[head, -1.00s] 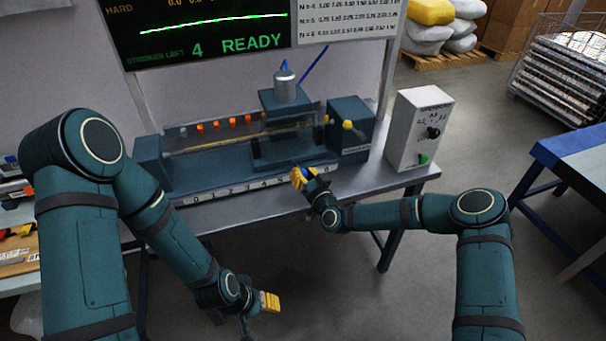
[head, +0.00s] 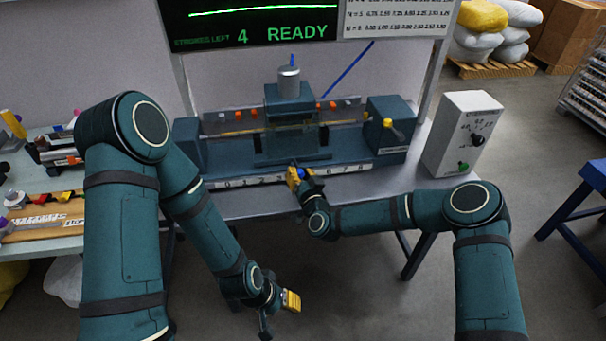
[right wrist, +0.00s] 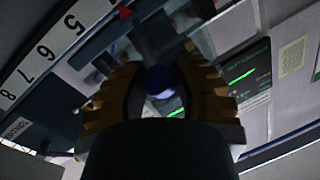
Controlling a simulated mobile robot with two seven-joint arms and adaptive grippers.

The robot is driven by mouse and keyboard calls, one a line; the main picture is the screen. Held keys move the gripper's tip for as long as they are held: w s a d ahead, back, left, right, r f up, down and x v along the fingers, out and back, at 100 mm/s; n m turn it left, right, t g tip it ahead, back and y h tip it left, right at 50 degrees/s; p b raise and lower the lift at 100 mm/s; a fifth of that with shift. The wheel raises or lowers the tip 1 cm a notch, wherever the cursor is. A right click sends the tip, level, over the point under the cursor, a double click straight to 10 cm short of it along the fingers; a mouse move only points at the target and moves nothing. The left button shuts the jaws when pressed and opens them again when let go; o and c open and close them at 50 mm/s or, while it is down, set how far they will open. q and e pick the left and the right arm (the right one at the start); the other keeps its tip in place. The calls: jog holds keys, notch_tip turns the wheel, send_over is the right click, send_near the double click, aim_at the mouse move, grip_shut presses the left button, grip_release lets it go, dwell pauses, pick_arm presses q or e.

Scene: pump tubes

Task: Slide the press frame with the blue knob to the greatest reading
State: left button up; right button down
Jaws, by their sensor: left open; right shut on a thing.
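The teal press frame (head: 288,95), with a silver cylinder on top, stands about mid-way along its rail on the bench. My right gripper (head: 297,178) is at its front, above the number scale (head: 240,182). In the right wrist view the blue knob (right wrist: 158,80) sits between the yellow fingers, which are shut on it. A red pointer (right wrist: 126,13) there lies past 5, on the side away from 6. In the head view my gripper hides the scale's middle; low numbers show left of it and 6, 7, 8 right. My left gripper (head: 291,300) is open and empty, low in front of the bench.
A teal end block (head: 187,143) closes the rail at left; another (head: 390,130) with a yellow knob stands at right. A white control box (head: 463,135) stands at the bench's right end. The screen (head: 262,20) reads READY and 4 strokes left.

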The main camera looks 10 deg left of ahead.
jog(key=c, duration=0.7)
grip_release()
jog(key=v, duration=1.2)
jog(key=s+d+f+m+g+h, duration=0.1)
jog(key=s+d+f+g, duration=0.3)
jog(key=s, duration=0.3)
jog(key=s+d+f+g+h, duration=0.2)
jog(key=s+d+f+g, duration=0.2)
jog(key=s, duration=0.4)
jog(key=s+d+f+m+g+h, duration=0.1)
jog(key=s+d+f+g, duration=0.4)
jog(key=s+d+g, duration=0.1)
jog(key=shift+s+d+m, duration=0.3)
jog(key=shift+s, duration=0.4)
